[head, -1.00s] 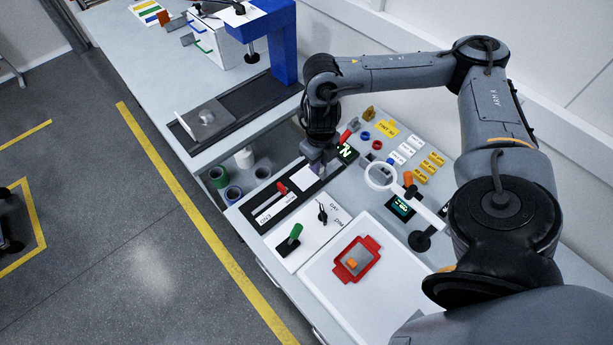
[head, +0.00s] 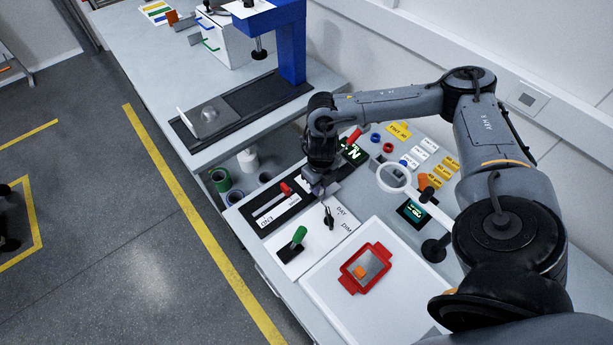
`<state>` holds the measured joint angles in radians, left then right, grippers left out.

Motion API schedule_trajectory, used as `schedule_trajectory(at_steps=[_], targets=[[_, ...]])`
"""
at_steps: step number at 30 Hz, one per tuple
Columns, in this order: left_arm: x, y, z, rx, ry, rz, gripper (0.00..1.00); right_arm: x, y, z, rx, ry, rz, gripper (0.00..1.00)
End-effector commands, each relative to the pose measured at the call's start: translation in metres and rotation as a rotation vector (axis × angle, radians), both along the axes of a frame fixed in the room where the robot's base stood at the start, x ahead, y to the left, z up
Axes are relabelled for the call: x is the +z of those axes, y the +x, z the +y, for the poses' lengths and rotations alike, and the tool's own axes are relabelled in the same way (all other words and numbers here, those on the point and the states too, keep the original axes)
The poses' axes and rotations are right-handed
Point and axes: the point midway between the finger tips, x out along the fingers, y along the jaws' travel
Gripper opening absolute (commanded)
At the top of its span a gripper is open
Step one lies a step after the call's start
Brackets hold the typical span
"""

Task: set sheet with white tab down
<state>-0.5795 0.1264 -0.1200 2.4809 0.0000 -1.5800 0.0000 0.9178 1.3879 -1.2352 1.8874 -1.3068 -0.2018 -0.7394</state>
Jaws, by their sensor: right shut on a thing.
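My right gripper (head: 317,188) reaches down over the far end of a black slider panel (head: 262,226). It is shut on a thin pale piece, which I take to be the sheet with the white tab. Only a small white bit (head: 302,183) of it shows beside the fingers; the rest is hidden by the gripper and wrist. I cannot tell whether it touches the panel. My left gripper is not in view.
A red frame (head: 347,282) with an orange block (head: 360,271) lies on a white panel (head: 329,301). A green-handled lever (head: 299,235), a ring magnifier (head: 393,176) and a red knob (head: 286,188) stand nearby. A grey plate (head: 211,128) with an upright white piece is on the upper bench.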

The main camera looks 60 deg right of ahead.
Motion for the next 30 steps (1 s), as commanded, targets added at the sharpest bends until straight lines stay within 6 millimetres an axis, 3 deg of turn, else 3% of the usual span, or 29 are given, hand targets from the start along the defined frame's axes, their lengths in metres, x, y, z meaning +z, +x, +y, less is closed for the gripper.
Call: schedule_trajectory(at_steps=[3, 11, 18, 22, 30], targets=[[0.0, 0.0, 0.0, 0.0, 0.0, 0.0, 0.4, 0.0, 0.014, -0.005, 0.0, 0.0, 0.002, 0.0], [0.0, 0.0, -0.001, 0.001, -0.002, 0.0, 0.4, 0.0, 0.027, -0.01, 0.001, 0.001, 0.002, 0.0], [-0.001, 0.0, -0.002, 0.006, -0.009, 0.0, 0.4, 0.0, 0.055, -0.021, 0.0, 0.0, 0.003, 0.0], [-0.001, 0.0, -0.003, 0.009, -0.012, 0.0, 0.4, -0.01, 0.053, -0.022, 0.0, 0.0, 0.004, 0.0], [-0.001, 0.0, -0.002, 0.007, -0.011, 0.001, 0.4, -0.012, 0.053, -0.022, 0.0, 0.0, 0.004, 0.0]])
